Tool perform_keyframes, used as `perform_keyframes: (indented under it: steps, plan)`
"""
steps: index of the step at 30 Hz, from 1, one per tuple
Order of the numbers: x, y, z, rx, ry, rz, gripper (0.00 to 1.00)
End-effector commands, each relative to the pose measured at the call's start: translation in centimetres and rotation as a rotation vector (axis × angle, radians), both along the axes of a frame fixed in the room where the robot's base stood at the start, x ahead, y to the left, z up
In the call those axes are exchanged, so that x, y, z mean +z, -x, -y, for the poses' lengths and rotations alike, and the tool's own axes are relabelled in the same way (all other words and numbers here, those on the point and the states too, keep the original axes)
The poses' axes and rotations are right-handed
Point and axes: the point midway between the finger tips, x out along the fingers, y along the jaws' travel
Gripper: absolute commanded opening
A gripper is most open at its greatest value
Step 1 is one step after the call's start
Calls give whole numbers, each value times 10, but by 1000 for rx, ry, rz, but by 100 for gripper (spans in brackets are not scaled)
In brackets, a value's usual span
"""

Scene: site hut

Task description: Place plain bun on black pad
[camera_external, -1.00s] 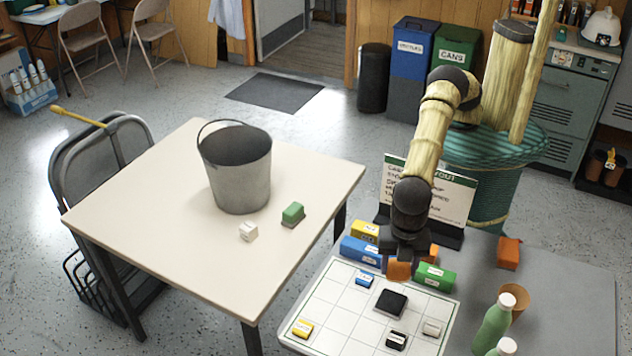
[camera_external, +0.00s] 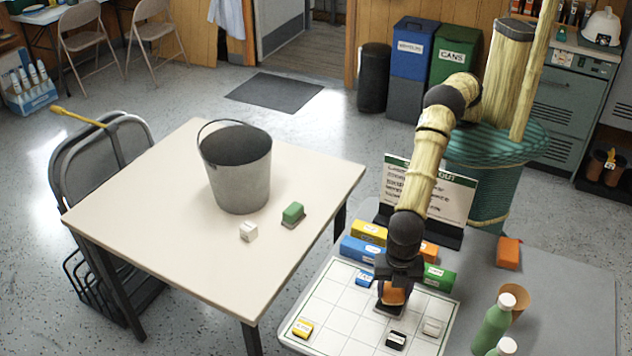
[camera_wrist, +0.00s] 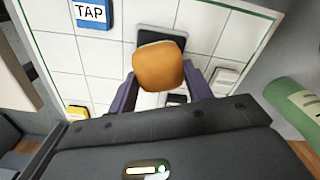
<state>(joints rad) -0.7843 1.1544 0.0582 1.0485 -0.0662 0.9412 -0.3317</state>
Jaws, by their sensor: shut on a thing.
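The plain bun (camera_external: 394,294) is brown and rounded. My gripper (camera_external: 393,289) is shut on it, and it also shows between the two fingers in the wrist view (camera_wrist: 158,67). The black pad (camera_external: 388,310) lies on the white gridded board, largely hidden beneath the bun and gripper in the external view. In the wrist view the pad (camera_wrist: 160,33) shows just beyond the bun. The bun is over or very close to the pad; I cannot tell whether they touch.
The white gridded board (camera_external: 335,310) carries small labelled blocks: blue (camera_external: 365,278), yellow (camera_external: 302,328), black (camera_external: 396,340) and white (camera_external: 432,327). Larger coloured blocks line its back edge, including a green one (camera_external: 438,278). Green bottles (camera_external: 493,325) and a tan cup (camera_external: 515,298) stand right.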

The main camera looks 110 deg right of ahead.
Motion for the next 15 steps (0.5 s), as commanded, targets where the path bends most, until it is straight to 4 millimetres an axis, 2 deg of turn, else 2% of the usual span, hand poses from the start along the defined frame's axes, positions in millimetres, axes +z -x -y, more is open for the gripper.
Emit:
perform_keyframes:
  steps: [3,14,15]
  plan:
    - [-11,0,0,0,0,0,27]
    - [-16,0,0,0,-1,0,27]
    - [-16,0,0,0,-1,0,54]
